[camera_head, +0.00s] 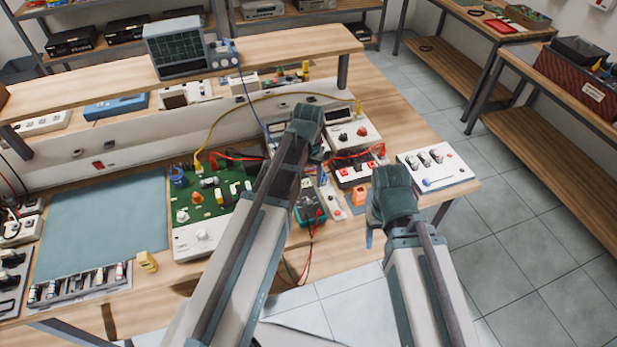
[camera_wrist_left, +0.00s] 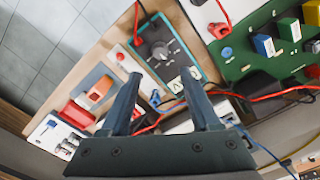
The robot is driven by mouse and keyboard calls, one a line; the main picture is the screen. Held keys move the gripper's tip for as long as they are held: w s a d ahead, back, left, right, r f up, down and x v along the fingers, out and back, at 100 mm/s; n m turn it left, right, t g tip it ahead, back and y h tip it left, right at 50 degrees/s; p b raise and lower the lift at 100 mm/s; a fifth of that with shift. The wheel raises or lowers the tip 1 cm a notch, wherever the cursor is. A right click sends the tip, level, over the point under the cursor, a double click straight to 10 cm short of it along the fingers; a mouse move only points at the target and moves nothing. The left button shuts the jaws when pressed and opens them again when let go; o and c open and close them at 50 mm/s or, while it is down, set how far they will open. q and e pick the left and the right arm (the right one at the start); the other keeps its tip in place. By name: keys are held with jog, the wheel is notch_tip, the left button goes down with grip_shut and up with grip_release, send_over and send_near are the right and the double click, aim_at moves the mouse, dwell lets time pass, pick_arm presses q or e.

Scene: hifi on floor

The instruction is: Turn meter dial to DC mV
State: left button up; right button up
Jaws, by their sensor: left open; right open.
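The meter (camera_wrist_left: 150,62) is a dark box with a teal edge. Its round black dial (camera_wrist_left: 160,50) faces up in the left wrist view; its pointer mark is too small to read. The meter also shows in the head view (camera_head: 309,207), partly covered by my left arm. My left gripper (camera_wrist_left: 160,85) is open, its two fingers apart near the meter's end, with nothing between them. It also shows in the head view (camera_head: 312,145), its fingertips hidden. My right gripper (camera_head: 385,215) hangs right of the meter, near the bench's front edge.
A green circuit board (camera_head: 212,208) lies left of the meter, with red leads nearby. An orange block (camera_head: 359,196) and a white switch panel (camera_head: 437,166) are to the right. An oscilloscope (camera_head: 178,47) stands on the shelf. The teal mat (camera_head: 105,225) is clear.

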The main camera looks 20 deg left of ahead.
pick_arm(q)
notch_tip(320, 180, up, 3)
jog(key=shift+r+p, duration=0.15)
jog(key=shift+p, duration=0.95)
pick_arm(e)
notch_tip(320, 180, up, 3)
jog(key=shift+r, duration=0.15)
pick_arm(q)
jog(key=s+d+f+m+y+b, duration=0.1)
jog(key=s+d+f+m+b, duration=0.2)
jog(key=s+d, duration=0.7)
jog(key=s, duration=0.4)
jog(key=shift+s+d+m, duration=0.35)
jog(key=shift+m, duration=0.05)
pick_arm(e)
notch_tip(320, 180, down, 3)
jog(key=shift+f, duration=0.1)
